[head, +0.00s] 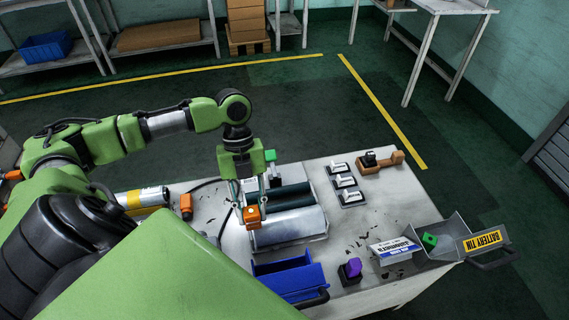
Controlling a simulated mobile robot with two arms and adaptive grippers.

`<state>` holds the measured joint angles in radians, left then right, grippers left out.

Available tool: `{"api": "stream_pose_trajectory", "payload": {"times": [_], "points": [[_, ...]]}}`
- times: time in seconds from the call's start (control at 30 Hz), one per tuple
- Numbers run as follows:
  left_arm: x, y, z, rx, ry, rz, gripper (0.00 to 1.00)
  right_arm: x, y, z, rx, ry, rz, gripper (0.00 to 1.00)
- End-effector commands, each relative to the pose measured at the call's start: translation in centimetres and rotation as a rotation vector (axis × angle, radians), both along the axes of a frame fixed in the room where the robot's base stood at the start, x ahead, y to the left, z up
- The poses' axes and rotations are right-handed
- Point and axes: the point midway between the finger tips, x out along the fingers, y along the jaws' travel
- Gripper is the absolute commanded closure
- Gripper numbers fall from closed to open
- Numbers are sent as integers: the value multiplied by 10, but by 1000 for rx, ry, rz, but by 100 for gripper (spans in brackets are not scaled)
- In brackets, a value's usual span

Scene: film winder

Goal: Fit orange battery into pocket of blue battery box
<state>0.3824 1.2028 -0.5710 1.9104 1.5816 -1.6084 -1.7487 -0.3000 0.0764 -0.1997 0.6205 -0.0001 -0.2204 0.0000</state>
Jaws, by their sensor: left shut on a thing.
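My left gripper (250,200) reaches down over the table, its fingers closed on the orange battery (252,214). The battery hangs in front of the grey winder with dark rollers (292,215); I cannot tell its exact height. The blue battery box (291,279) stands at the table's front edge, below and to the right of the battery in the picture, apart from it. Its pocket is hard to make out from here. My right gripper is not in view.
A purple block (353,268) sits in a dark holder right of the box. White switches (345,182) stand behind. Another orange piece (186,206) lies left.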

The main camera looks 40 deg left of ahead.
Motion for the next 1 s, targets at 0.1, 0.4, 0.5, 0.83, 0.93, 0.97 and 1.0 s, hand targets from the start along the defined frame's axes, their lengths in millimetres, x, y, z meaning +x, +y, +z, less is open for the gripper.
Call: {"api": "stream_pose_trajectory", "payload": {"times": [0.1, 0.4, 0.5, 0.83, 0.93, 0.97, 1.0], "points": [[-7, -17, -5, -5, 2, -20, 100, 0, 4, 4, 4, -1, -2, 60], [-30, -88, -37, -7, 2, -17, 100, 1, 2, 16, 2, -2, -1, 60], [-35, -103, -59, -6, 3, -14, 100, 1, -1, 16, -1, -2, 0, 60], [-42, -126, -91, -3, 2, -12, 100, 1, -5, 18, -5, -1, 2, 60], [-45, -133, -103, -2, 2, -10, 100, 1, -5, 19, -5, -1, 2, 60], [-44, -132, -108, -2, 3, -8, 100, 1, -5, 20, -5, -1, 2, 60], [-45, -131, -115, 0, 2, -9, 100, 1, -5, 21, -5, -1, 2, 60]]}}
